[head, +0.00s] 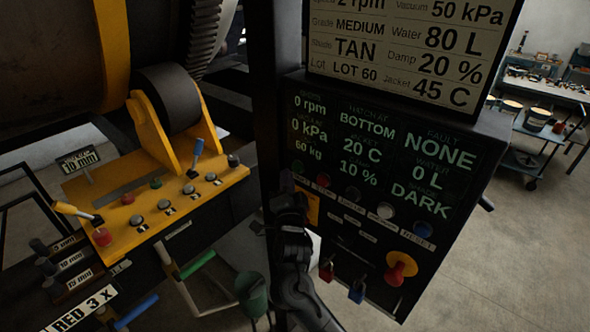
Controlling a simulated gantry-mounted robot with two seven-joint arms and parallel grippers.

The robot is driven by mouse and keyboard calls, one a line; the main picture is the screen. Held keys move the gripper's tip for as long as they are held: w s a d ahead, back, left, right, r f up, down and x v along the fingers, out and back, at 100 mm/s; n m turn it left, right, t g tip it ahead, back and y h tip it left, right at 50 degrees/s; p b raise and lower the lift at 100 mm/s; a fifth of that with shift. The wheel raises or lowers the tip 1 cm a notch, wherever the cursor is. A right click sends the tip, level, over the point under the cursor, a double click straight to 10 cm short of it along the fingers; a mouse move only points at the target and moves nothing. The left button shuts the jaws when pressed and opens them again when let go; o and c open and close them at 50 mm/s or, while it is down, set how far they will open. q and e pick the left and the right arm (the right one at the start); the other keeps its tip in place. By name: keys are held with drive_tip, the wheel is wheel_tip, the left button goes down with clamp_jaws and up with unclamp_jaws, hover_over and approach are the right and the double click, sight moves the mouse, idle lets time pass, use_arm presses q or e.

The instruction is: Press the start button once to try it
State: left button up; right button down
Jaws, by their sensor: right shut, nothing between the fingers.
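The dark control box (445,258) has a slanted row of buttons under its display. A dim green button (298,166) sits at the row's left end; its label is too small to read, so I cannot confirm that it is the start button. My right gripper (287,186) is dark, shut and empty, pointing up just below the green button. I cannot tell whether it touches the panel. The display (375,150) reads 0 rpm, BOTTOM and fault NONE. My left gripper is not in view.
The row continues with a red button (322,180), a white button (385,211) and a blue RESET button (422,229). A red emergency knob (400,267) and two padlocks sit below. A yellow lever panel (165,198) stands left.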

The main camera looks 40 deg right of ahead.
drive_tip(key=shift+d, duration=0.35)
drive_tip(key=shift+d, duration=0.1)
idle(0.4)
drive_tip(key=shift+d, duration=0.35)
idle(0.3)
drive_tip(key=shift+a, duration=0.1)
idle(0.3)
drive_tip(key=shift+a, duration=0.75)
drive_tip(key=shift+s+a+p, duration=0.15)
drive_tip(key=shift+a, duration=1.1)
drive_tip(key=shift+s+a+p, duration=0.15)
drive_tip(key=shift+a, duration=1.1)
